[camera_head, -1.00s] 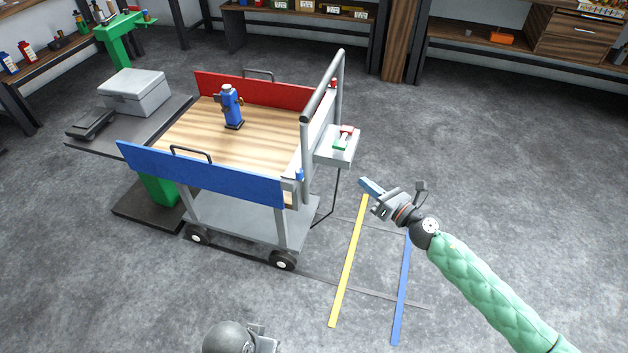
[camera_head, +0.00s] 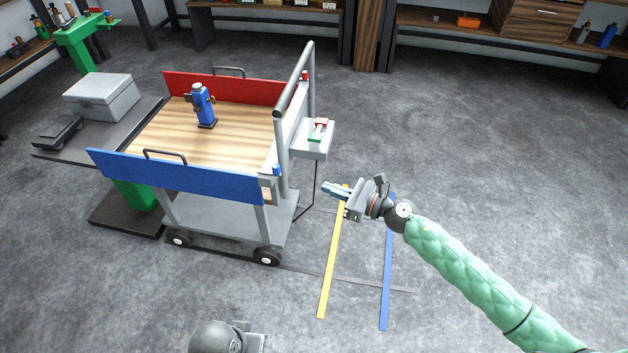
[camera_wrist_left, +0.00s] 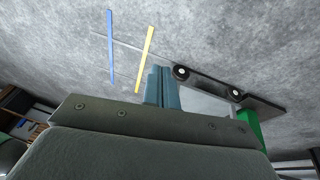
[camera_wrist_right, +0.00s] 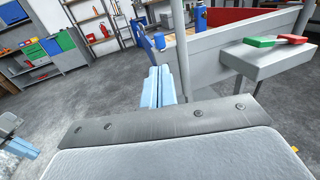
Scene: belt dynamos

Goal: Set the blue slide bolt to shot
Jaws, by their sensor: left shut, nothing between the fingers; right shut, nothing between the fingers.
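The blue slide bolt shows as a small blue knob (camera_head: 276,169) on the near right corner post of the cart (camera_head: 205,216), beside the end of the blue side panel (camera_head: 175,176). What looks like this knob also shows in the right wrist view (camera_wrist_right: 159,41), beyond my fingertips. I cannot make out the bolt's rod or its position. My right gripper (camera_head: 328,188) is shut and empty, to the right of the knob and apart from it, pointing at the cart. My left gripper (camera_wrist_left: 162,88) is shut and empty in the left wrist view, with floor and cart wheels beyond it.
A grey box with a red and green switch (camera_head: 316,140) juts from the cart's right end, under the upright push bar (camera_head: 294,80). A blue device (camera_head: 203,104) stands on the cart's wooden top. The red panel (camera_head: 230,90) closes its far side.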

